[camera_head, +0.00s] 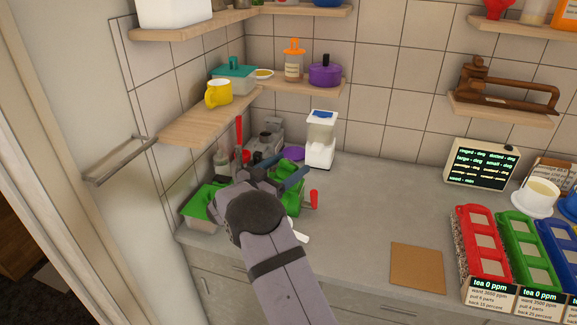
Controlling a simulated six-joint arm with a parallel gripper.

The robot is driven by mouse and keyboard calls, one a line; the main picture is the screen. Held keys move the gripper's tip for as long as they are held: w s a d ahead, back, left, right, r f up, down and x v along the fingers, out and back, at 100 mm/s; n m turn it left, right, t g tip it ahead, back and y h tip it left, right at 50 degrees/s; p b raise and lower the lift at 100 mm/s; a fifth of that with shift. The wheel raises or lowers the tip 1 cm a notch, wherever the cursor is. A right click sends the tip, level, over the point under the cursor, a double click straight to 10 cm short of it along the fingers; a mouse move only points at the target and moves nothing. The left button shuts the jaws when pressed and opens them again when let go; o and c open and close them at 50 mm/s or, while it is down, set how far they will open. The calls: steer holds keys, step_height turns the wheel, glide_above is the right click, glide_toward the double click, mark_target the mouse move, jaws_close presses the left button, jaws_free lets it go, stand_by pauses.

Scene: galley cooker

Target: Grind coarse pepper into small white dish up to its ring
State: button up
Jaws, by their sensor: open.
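My gripper (281,170) is at the back left of the counter, seen from behind, with its jaws open. A green device (292,197) with a red handle (313,198) is just right of and partly behind the gripper; I cannot tell whether it lies between the fingers. A small white piece (301,237) shows beside my arm, mostly hidden, and I cannot tell whether it is the dish. A white appliance with a clear upper part and blue top (320,140) stands against the back wall. No pepper and no dish ring can be made out.
A green-lidded box (203,205) and cluttered tools stand left of my gripper. Wooden shelves (205,120) hang above. A brown board (417,266) lies at the front; red (480,240), green and blue bins stand right. A display (481,163) stands behind. The middle counter is clear.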

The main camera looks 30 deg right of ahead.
steer(key=b+v, duration=0.2)
steer(key=v, duration=0.5)
steer(key=shift+r, duration=0.1)
stand_by(1.0)
steer(key=d+r+n+t+y+p, duration=0.1)
steer(key=r+t, duration=0.1)
steer(key=d+r+n+t+y+p, duration=0.1)
steer(key=n+t, duration=0.1)
steer(key=w+d+r+n+t+y+p, duration=0.1)
steer(key=r+n+t+p, duration=0.1)
steer(key=shift+r, duration=0.35)
steer(key=a+f+n+y, duration=0.5)
steer(key=a+f+y, duration=0.2)
steer(key=a+y, duration=0.25)
steer(key=s+a+f+n+g+y+b, duration=0.15)
steer(key=s+a+f+g+y, duration=0.25)
steer(key=s+a+f, duration=0.5)
steer(key=s+f+n+g, duration=0.2)
steer(key=s+g, duration=0.6)
steer(key=s, duration=1.8)
steer(key=shift+s+f+b, duration=0.3)
steer(key=shift+f+b, duration=0.1)
steer(key=shift+f, duration=0.25)
